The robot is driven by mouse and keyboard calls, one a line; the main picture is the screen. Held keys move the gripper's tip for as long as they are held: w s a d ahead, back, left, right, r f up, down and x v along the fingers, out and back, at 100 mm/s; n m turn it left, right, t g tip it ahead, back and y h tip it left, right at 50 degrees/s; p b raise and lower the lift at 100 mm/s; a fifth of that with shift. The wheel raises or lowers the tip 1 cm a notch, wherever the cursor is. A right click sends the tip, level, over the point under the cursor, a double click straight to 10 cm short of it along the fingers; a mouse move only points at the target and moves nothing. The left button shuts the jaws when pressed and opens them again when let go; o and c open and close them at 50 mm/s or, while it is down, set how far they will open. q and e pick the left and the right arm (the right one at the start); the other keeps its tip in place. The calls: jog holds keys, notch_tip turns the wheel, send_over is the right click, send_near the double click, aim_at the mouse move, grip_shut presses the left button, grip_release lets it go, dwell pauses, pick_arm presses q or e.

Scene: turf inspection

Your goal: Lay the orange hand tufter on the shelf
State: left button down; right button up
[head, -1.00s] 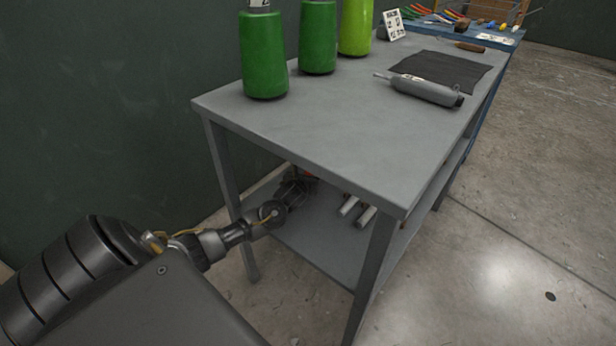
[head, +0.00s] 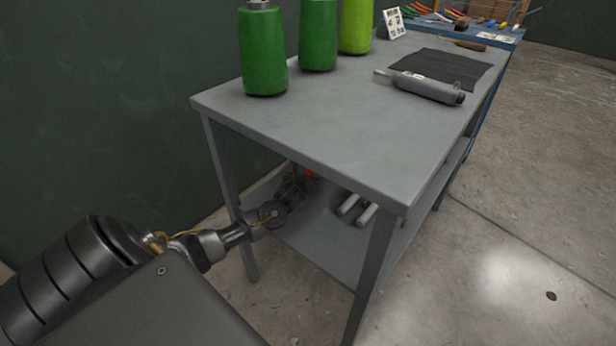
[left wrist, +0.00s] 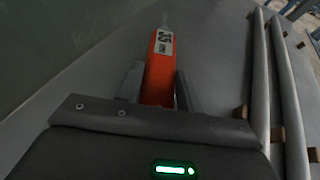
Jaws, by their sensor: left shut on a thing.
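The orange hand tufter (left wrist: 160,68) shows in the left wrist view, with a white label and a pale tip pointing away. My left gripper (left wrist: 160,88) is shut on it, one finger on each side. In the head view my left gripper (head: 296,182) reaches under the tabletop, over the grey lower shelf (head: 320,240). Only a small orange bit of the tufter (head: 310,173) shows there. The shelf also shows in the left wrist view (left wrist: 222,60). I cannot tell whether the tufter touches it. My right gripper is not in view.
Two pale tubes (head: 357,209) lie on the shelf to the right of the gripper, held by brown blocks. A table leg (head: 370,275) stands at the front.

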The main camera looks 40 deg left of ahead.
pick_arm(q)
jog(key=shift+f, duration=0.45)
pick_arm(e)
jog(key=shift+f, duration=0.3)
pick_arm(q)
jog(key=c, duration=0.9)
grip_release()
jog(key=shift+o, duration=0.3)
jog(key=shift+f, duration=0.1)
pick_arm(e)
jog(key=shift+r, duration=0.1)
pick_arm(q)
jog(key=shift+s+d+r, duration=0.1)
jog(key=shift+s+r, duration=0.15)
jog(key=shift+s, duration=0.05)
jog(key=p+v, duration=0.2)
jog(key=v, duration=0.7)
jog(key=shift+s+d+p, duration=0.15)
jog(key=shift+p, duration=0.2)
jog(key=shift+s+d+r, duration=0.1)
jog(key=shift+s, duration=0.2)
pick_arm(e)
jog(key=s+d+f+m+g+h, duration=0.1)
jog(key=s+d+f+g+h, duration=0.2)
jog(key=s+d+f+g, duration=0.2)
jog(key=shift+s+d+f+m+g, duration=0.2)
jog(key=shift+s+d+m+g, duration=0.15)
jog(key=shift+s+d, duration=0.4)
